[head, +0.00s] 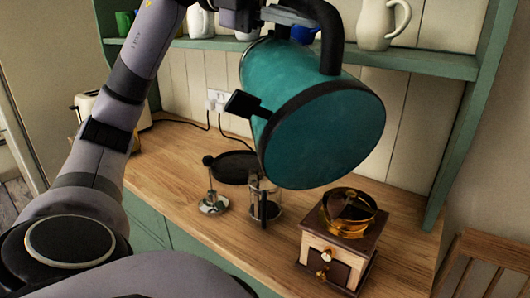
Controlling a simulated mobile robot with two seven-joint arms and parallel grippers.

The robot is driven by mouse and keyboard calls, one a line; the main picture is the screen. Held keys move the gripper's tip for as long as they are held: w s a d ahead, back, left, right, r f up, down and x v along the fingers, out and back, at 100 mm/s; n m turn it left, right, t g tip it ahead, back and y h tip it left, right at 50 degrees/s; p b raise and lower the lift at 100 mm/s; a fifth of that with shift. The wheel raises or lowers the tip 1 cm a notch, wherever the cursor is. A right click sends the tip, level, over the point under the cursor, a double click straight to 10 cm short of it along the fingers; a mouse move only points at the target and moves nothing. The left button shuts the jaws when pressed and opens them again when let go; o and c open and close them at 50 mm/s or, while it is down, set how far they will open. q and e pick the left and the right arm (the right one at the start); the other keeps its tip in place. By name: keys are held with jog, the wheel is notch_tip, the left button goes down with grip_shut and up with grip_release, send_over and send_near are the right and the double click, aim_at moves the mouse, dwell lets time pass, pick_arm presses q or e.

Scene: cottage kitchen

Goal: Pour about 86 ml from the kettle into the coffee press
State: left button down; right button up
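The teal kettle (300,75) with a black handle is held in the air in the head view, above the counter. It is tipped far over, with its round bottom facing me; its spout is hidden and I see no liquid stream. My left gripper (292,14) is at the kettle's handle at the top edge and appears shut on it. The coffee press (266,203), a small clear glass vessel with a dark handle, stands on the counter below the kettle. The kettle's body hides part of the space above it. My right gripper is not in view.
A plunger-like metal piece (213,204) stands left of the press, by a black round item (236,166). A wooden grinder (340,246) with an amber hopper stands right. A toaster (88,106) is at the left. A green shelf (420,62) holds a white pitcher (376,24).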

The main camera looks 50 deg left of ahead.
pick_arm(q)
jog(key=shift+w+a+f+n+t+h+b, duration=0.2)
jog(key=shift+a+n+h+b, duration=0.15)
jog(key=shift+a+b, duration=0.2)
jog(key=shift+w+a+f+n+t+h+b, duration=0.1)
jog(key=shift+w+a+f+n+h+b, duration=0.15)
jog(key=shift+a+h+b, duration=0.3)
jog(key=shift+w+a+f+n+b, duration=0.1)
jog(key=shift+a+n+b, duration=0.1)
jog(key=shift+a, duration=0.25)
jog(key=shift+w+a+f+n+b, duration=0.1)
jog(key=shift+a+b, duration=0.1)
jog(key=shift+a, duration=0.25)
jog(key=shift+w+a+f+n+t+h+b, duration=0.1)
jog(key=shift+a+f+n+t+h+b, duration=0.25)
jog(key=shift+a+b, duration=0.25)
